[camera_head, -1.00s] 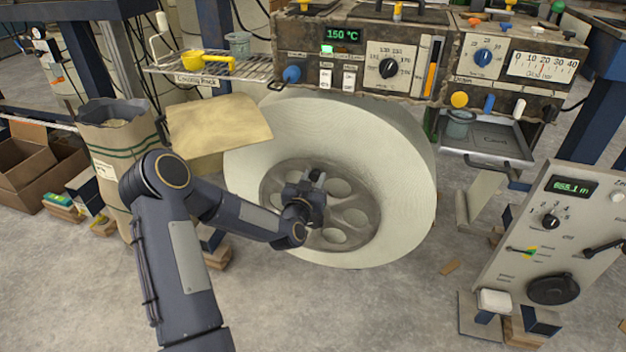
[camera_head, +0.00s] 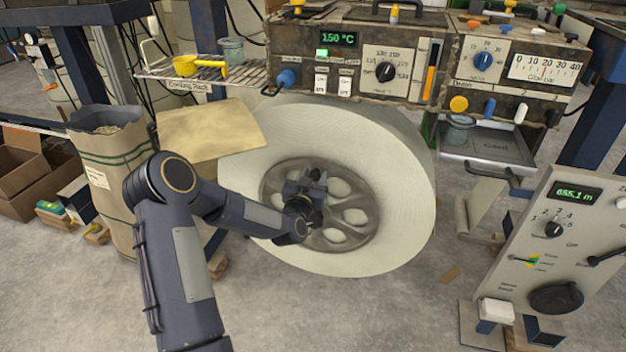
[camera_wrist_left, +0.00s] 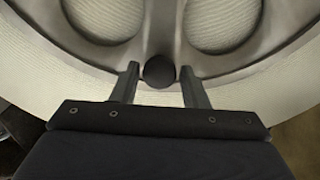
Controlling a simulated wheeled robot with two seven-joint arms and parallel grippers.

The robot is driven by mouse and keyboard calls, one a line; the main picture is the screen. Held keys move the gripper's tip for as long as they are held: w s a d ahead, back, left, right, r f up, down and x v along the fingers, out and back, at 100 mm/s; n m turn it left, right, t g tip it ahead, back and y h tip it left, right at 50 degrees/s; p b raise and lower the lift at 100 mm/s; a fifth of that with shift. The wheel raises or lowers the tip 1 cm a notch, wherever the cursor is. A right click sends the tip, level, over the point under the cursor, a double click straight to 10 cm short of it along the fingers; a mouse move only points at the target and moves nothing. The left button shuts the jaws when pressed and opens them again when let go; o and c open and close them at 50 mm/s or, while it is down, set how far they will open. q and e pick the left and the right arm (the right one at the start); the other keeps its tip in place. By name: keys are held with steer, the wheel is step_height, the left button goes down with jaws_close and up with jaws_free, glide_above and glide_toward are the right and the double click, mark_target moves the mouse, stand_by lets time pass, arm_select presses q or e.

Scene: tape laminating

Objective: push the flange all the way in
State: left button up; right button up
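The flange (camera_head: 351,239) is a round grey metal disc with several large holes, at the middle of the big pale roll (camera_head: 402,190). Pale surface shows through its holes. It appears seated close against the roll, but I cannot tell whether a gap is left behind it. My left gripper (camera_head: 311,186) is in front of the flange's centre. In the left wrist view its two fingers (camera_wrist_left: 159,80) are spread either side of a dark round knob (camera_wrist_left: 158,71), close to the flange (camera_wrist_left: 160,25). Narrow gaps show beside the knob. My right gripper is in neither view.
A control panel (camera_head: 350,62) stands above and behind the roll, with a wire rack (camera_head: 205,70) at its left. A tray (camera_head: 490,145) sticks out at the right. A grey console (camera_head: 560,235) stands front right. A paper sack (camera_head: 112,170) is at the left.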

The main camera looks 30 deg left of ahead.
arm_select(q)
steer(key=shift+o, duration=0.9)
steer(key=v, duration=0.8)
steer(key=shift+p, duration=0.45)
steer(key=shift+w, duration=0.1)
